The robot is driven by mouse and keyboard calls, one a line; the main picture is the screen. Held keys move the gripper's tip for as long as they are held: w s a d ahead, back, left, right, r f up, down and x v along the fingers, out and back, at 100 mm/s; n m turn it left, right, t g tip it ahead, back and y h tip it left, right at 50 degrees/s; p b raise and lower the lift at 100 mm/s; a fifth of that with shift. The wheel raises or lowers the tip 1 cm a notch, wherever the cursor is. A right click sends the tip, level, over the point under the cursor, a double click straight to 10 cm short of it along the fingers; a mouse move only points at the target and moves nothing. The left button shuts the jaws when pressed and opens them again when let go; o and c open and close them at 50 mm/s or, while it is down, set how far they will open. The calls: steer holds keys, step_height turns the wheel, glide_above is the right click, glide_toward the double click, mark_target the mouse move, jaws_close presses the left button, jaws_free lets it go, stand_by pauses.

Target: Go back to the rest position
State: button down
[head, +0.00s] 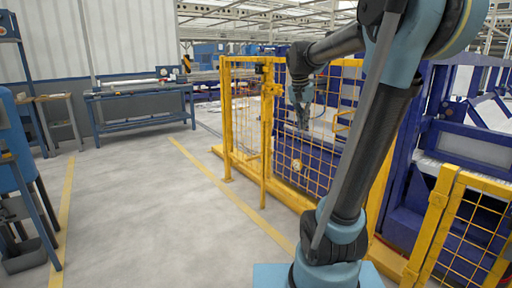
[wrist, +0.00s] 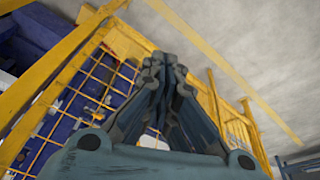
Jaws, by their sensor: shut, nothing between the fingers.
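My gripper (head: 303,117) hangs at the end of my raised arm in the head view, in front of the yellow mesh fence. In the wrist view, my gripper (wrist: 165,65) has its fingers drawn together with nothing between them. No pipe shows in or near the fingers.
A yellow mesh fence (head: 320,150) runs along the right, close to my arm, with blue machinery behind it. A blue workbench (head: 145,104) stands at the back left. Blue equipment (head: 22,170) stands at the left edge. The grey floor (head: 140,220) between is clear.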

steer(key=s+f+n+y, duration=0.1)
steer(key=s+f+n, duration=0.5)
steer(key=s+f, duration=1.7)
steer(key=s, duration=0.3)
steer(key=shift+d+y, duration=0.2)
steer(key=shift+y, duration=0.2)
steer(key=shift+w+f, duration=0.2)
steer(key=shift+w, duration=0.3)
steer(key=c, duration=2.3)
jaws_free()
